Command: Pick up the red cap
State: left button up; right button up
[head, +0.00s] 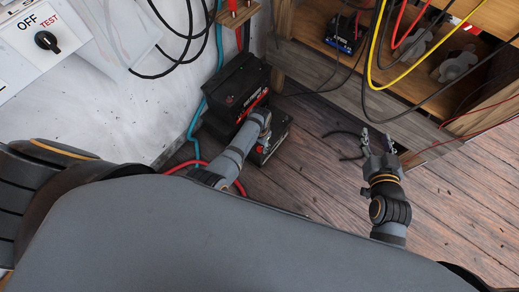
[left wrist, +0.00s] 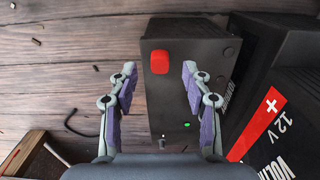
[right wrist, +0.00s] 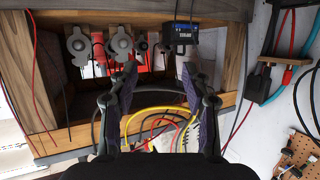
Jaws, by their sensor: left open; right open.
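The red cap (left wrist: 160,62) is a small rounded red block on top of a dark grey box (left wrist: 165,108), seen in the left wrist view. My left gripper (left wrist: 159,72) is open over the box, its fingers to the left and right of the cap with gaps on both sides. In the head view the left gripper (head: 266,142) is over the dark box, and I cannot make out the cap there. My right gripper (head: 378,142) is open and empty above the wooden floor, facing the shelf; its fingers also show in the right wrist view (right wrist: 158,80).
A black 12 V battery (head: 237,88) stands right beside the box. A wooden shelf unit (head: 345,95) with hanging yellow, red and black cables is at the back right. A white panel (head: 40,40) is at the upper left. Floor (head: 450,190) at right is mostly clear.

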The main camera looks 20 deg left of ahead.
pick_arm(q)
jog(key=shift+f+b, duration=1)
jog(key=shift+b, duration=0.1)
jog(key=c, duration=0.8)
pick_arm(e)
notch_tip(320, 180, up, 22)
jog(key=t, duration=1)
jog(key=shift+w+f+n+y, duration=0.25)
jog(key=shift+w+n+y, duration=0.15)
jog(key=shift+w, duration=0.05)
